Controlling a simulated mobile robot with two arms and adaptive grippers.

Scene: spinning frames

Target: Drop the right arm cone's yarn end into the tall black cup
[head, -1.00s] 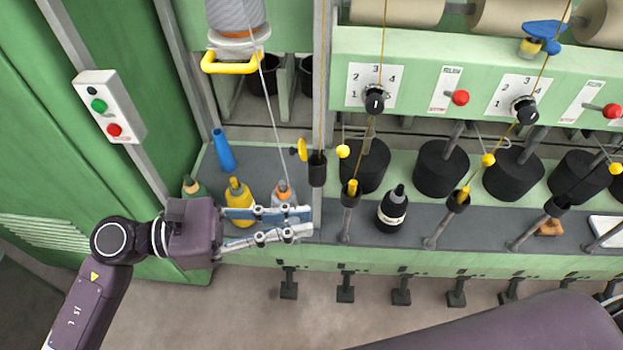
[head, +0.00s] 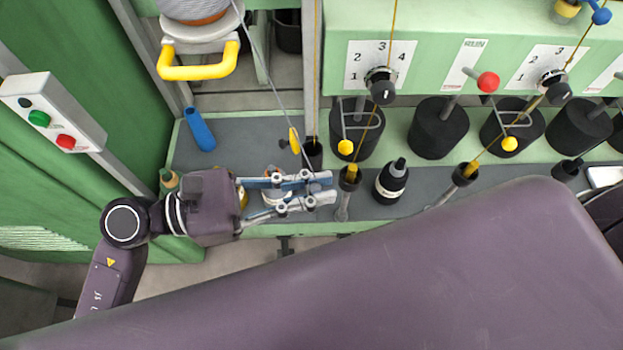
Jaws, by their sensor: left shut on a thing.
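A grey yarn cone (head: 197,10) sits at the top left above a yellow handle (head: 200,72). Its pale yarn (head: 269,75) runs down and right to the fingers of my left gripper (head: 325,188). That gripper is shut, apparently on the yarn; the end itself is too small to make out. A narrow black cup (head: 312,155) stands just behind the fingertips. I cannot tell which one is the tall black cup. My right gripper is not in view.
A blue cylinder (head: 199,130) lies behind my left gripper. Bottles are partly hidden by it. My own purple arm covers the lower right.

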